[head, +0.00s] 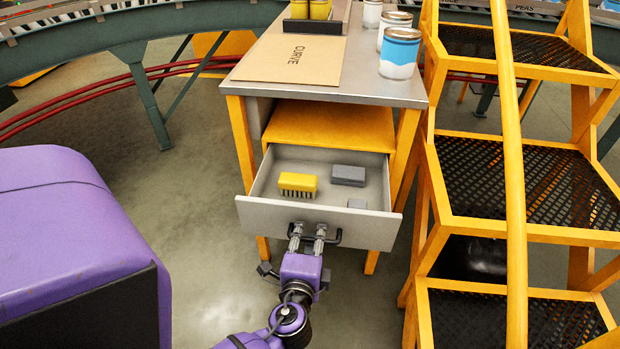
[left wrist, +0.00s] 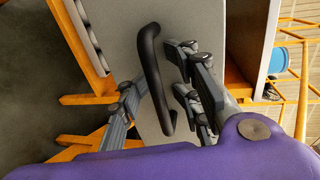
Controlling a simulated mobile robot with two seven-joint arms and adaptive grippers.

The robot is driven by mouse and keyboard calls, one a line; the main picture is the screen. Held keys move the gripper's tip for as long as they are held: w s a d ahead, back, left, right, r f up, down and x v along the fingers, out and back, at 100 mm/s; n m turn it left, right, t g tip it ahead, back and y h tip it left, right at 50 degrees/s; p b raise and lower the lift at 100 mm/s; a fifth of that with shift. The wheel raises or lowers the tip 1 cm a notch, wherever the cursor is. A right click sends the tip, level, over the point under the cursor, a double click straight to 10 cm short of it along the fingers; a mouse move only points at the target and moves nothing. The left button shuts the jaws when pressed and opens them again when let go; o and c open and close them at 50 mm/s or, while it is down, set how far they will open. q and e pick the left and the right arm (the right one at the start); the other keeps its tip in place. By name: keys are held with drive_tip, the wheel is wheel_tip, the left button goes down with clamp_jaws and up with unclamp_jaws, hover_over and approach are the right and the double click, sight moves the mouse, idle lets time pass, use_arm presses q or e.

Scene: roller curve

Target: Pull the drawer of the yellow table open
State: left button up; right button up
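The yellow table (head: 240,140) has yellow legs and a grey top. Its grey drawer (head: 375,226) stands pulled out toward me in the head view, with its inside showing. A yellow brush (head: 297,184) and two grey blocks (head: 348,175) lie in the drawer. The dark bar handle (head: 338,239) is on the drawer front. My left gripper (head: 308,232) is at this handle. In the left wrist view the handle (left wrist: 152,72) runs between the spread fingers of my left gripper (left wrist: 157,72), with a gap on its right side. My right gripper is in neither view.
Cans (head: 400,52) and a cardboard sheet (head: 292,58) labelled CURVE are on the tabletop. A yellow step stand (head: 505,237) with dark mesh treads is close on the right. A roller conveyor (head: 110,28) curves behind.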

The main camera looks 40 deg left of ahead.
use_arm(q)
drive_tip(key=shift+s+d, duration=0.15)
drive_tip(key=shift+s, duration=0.1)
drive_tip(key=v, duration=1.1)
drive_tip(key=shift+s, duration=0.2)
drive_tip(key=shift+d, duration=0.2)
